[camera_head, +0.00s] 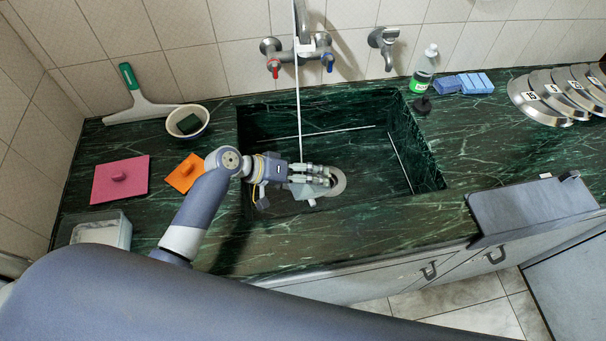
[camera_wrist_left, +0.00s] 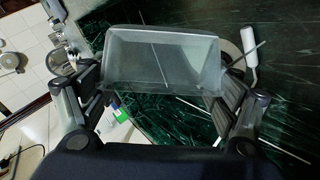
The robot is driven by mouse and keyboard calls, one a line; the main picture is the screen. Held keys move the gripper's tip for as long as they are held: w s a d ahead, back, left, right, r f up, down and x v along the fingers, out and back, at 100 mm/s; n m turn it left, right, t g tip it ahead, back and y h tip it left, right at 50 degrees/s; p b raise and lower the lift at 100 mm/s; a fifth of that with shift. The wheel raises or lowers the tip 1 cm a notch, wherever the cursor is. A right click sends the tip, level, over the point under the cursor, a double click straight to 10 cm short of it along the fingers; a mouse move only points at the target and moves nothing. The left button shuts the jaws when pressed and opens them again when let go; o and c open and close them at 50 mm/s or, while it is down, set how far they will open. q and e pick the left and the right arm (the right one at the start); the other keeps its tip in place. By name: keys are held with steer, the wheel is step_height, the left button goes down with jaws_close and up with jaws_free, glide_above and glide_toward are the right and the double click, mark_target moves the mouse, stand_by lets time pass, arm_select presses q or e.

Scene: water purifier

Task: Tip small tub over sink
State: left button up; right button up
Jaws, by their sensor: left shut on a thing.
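My left gripper (camera_head: 312,180) is over the sink (camera_head: 360,160), above and near a round grey drain (camera_head: 338,182). In the left wrist view, my left gripper (camera_wrist_left: 160,92) is shut on a clear, rectangular small tub (camera_wrist_left: 163,62), with a finger at each side. The tub appears tilted, and I cannot tell if anything is in it. My right gripper is not in view.
A clear box (camera_head: 122,232), pink board (camera_head: 120,180), orange piece (camera_head: 184,173) and white bowl (camera_head: 203,128) stand left.

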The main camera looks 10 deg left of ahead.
arm_select(q)
steer(key=shift+w+a+r+n+g+h+b, duration=0.2)
steer(key=shift+w+n+g+h+b, duration=0.15)
steer(key=shift+g, duration=0.1)
steer(key=shift+w+a+r+n+g+h+b, duration=0.15)
steer(key=shift+w+r+n+g+h+b, duration=0.1)
steer(key=shift+n+g+h, duration=0.15)
stand_by(1.4)
steer(key=shift+w+a, duration=0.3)
steer(key=shift+w, duration=0.1)
stand_by(0.4)
steer(key=shift+s+d+f+m+t+y+p, duration=0.1)
steer(key=shift+s+d+m+t+y+p, duration=0.2)
steer(key=shift+s+p, duration=0.15)
steer(key=shift+s+d+f+m+t+y+p, duration=0.15)
steer(key=shift+s+d+m+p, duration=0.15)
steer(key=shift+s, duration=0.2)
steer(key=shift+f+t, duration=0.1)
steer(key=shift+t, duration=0.3)
steer(key=shift+s+d+y, duration=0.1)
steer(key=shift+s+y, duration=0.1)
steer(key=shift+y, duration=0.1)
